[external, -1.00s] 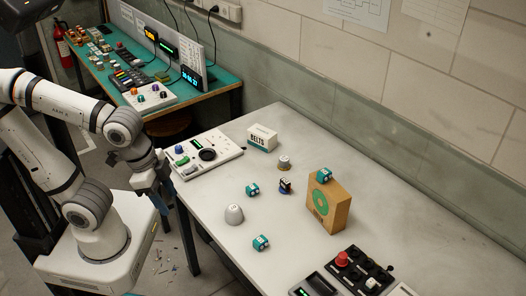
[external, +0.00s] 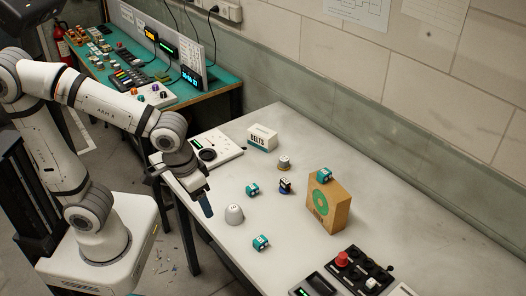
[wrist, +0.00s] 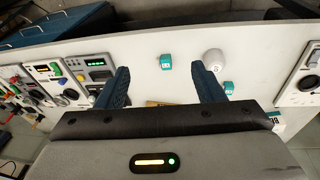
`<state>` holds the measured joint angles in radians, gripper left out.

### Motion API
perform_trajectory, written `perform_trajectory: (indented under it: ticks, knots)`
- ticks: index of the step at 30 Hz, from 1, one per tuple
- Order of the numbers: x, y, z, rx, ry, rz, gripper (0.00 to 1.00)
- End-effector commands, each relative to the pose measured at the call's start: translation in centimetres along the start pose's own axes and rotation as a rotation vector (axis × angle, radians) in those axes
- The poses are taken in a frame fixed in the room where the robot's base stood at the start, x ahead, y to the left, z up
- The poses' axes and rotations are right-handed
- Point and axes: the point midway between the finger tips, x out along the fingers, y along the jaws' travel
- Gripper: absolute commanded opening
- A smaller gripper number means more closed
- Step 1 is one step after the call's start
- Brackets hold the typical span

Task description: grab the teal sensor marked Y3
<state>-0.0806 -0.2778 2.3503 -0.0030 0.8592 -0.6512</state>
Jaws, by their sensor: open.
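Three small teal sensors show in the external view: one near the front (external: 261,242), one in mid-table (external: 252,190), and one on top of a cardboard box (external: 323,175). Their markings are too small to read, so I cannot tell which is Y3. The wrist view shows two teal sensors on the table, one between the fingertips in the picture (wrist: 166,61) and one just right of the right finger (wrist: 229,87). My gripper (wrist: 160,70) is open and empty. In the external view my gripper (external: 184,190) hangs over the table's left edge, apart from every sensor.
A white dome (external: 234,214) stands between my gripper and the sensors. The cardboard box (external: 340,206), a BELTS box (external: 262,138), a grey-topped cylinder (external: 284,163) and a dark blue item (external: 285,186) stand around. A black panel with a red button (external: 342,258) lies at front right.

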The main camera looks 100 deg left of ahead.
Motion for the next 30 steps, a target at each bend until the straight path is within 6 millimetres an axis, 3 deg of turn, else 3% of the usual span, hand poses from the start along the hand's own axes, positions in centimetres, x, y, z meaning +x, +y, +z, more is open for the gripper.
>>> perform_trajectory:
  ticks: [9, 16, 22, 30]
  knots:
    - [9.1, 1.2, -7.9, -0.866, -0.047, -0.111, 0.62]
    - [16.0, 0.6, -12.1, -1.41, -0.035, -0.197, 0.62]
    - [19.1, 0.1, -13.6, -1.642, -0.019, -0.233, 0.62]
    - [21.6, -0.2, -13.2, -1.675, -0.017, -0.24, 0.62]
